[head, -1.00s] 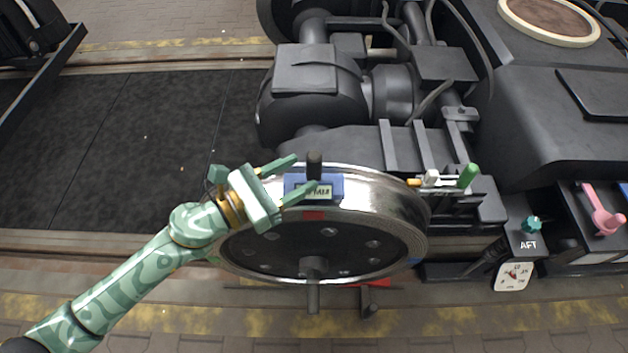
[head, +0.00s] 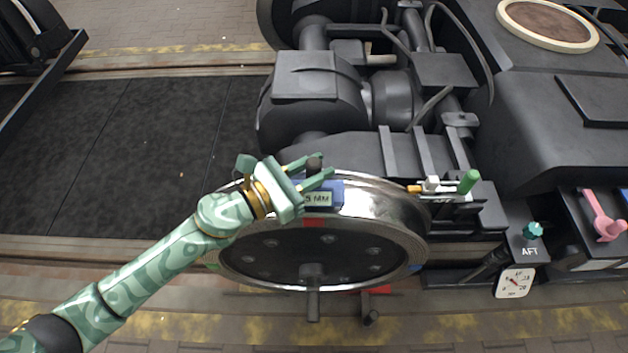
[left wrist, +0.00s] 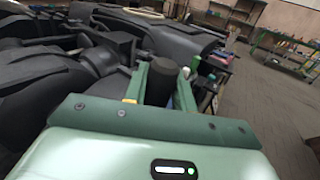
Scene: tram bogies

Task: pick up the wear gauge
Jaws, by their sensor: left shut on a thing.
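The wear gauge (head: 335,193) is a blue block with a pale display ending in "MM" and an upright dark round grip (head: 314,163). It sits at the top of the big wheel's shiny rim (head: 385,208) in the head view; I cannot tell whether it touches the rim. My left gripper (head: 322,167) is shut on the gauge's grip, one finger on each side. In the left wrist view the dark grip (left wrist: 163,82) stands between the green fingers. The gripper hides the gauge's left part. My right gripper is not in view.
Dark bogie housing (head: 320,75) rises behind the wheel. A green-handled tool (head: 468,182) lies to the right. The dark floor panel (head: 150,150) at left is clear.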

